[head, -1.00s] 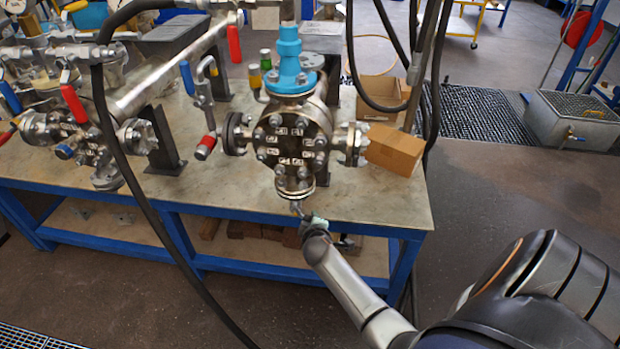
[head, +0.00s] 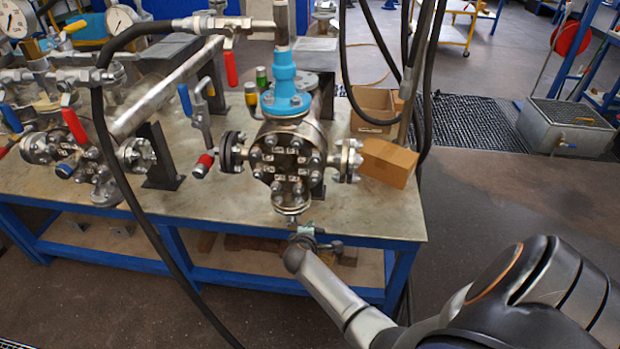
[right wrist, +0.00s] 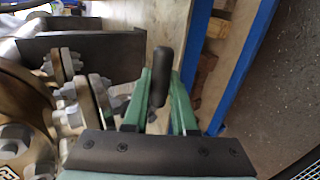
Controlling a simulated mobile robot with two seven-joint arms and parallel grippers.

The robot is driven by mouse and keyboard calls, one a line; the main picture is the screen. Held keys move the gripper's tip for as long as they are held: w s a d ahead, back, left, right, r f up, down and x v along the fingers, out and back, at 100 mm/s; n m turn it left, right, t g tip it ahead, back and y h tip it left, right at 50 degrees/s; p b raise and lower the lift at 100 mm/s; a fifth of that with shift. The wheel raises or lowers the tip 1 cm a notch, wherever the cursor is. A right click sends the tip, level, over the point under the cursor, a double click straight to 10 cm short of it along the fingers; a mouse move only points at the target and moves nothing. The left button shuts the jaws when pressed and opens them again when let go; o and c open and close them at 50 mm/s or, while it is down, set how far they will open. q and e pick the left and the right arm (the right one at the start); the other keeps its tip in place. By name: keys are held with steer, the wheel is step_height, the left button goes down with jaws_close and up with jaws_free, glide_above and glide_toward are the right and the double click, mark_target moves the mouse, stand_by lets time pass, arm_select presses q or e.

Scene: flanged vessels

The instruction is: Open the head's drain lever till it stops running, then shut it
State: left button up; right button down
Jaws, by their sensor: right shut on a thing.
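The flanged vessel head (head: 291,160) with a blue top fitting (head: 285,85) stands near the front edge of the table. Its drain outlet (head: 292,205) points down at that edge. My right gripper (head: 303,232) is just below the outlet, mostly hidden behind my own wrist. In the right wrist view, the green fingers of my right gripper (right wrist: 160,100) are shut on the dark rounded grip of the drain lever (right wrist: 160,75). The vessel's bolted flanges lie to the left there. I cannot make out any flow from the outlet. My left gripper is not in view.
A black hose (head: 120,165) hangs in front of the table (head: 400,222) on the left. More piping with red and blue levers (head: 75,125) stands there. A cardboard box (head: 388,163) sits right of the vessel.

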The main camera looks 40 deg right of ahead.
steer(key=shift+d+r, duration=0.1)
steer(key=c, duration=0.7)
jaws_free()
steer(key=p+v, duration=0.9)
steer(key=v, duration=0.3)
steer(key=shift+s+a, duration=0.15)
steer(key=shift+a, duration=0.15)
